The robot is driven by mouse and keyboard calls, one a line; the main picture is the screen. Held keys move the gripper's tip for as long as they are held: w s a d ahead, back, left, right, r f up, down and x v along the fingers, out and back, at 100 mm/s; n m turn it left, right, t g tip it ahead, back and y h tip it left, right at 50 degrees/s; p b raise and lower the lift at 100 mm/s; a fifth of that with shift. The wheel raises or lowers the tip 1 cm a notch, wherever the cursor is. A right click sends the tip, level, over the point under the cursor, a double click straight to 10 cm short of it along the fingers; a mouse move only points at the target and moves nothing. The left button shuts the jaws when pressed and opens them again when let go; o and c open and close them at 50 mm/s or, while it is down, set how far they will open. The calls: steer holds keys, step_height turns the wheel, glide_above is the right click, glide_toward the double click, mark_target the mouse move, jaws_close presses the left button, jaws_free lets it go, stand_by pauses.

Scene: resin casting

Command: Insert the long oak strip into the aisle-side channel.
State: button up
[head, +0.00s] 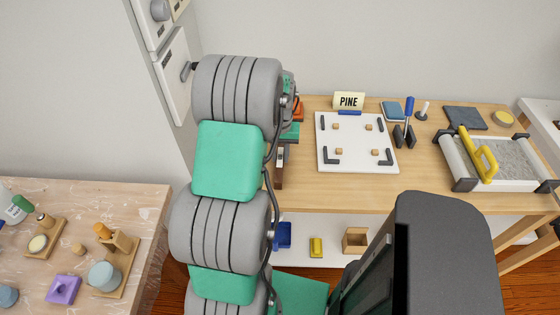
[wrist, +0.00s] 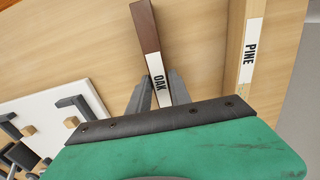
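The long oak strip (wrist: 148,35) is dark brown with a white OAK label at its near end. In the wrist view, the fingers of my gripper (wrist: 158,80) stand on either side of this labelled end. Whether they press on it is unclear. In the head view, my arm hides most of the gripper, and part of the dark strip (head: 279,172) shows at the table's left. The white fixture board (head: 346,165) with black corner brackets and small wooden blocks lies to the right. I cannot tell which gap is the aisle-side channel.
A blue-handled tool (head: 408,108) and a grey tray with a yellow handle (head: 486,155) are further right. Bare table (head: 430,185) shows in front.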

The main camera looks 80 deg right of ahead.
mark_target(280, 157)
jaws_close()
steer(key=shift+r+p, duration=1.75)
steer(key=shift+r, duration=0.85)
steer(key=shift+f, duration=0.1)
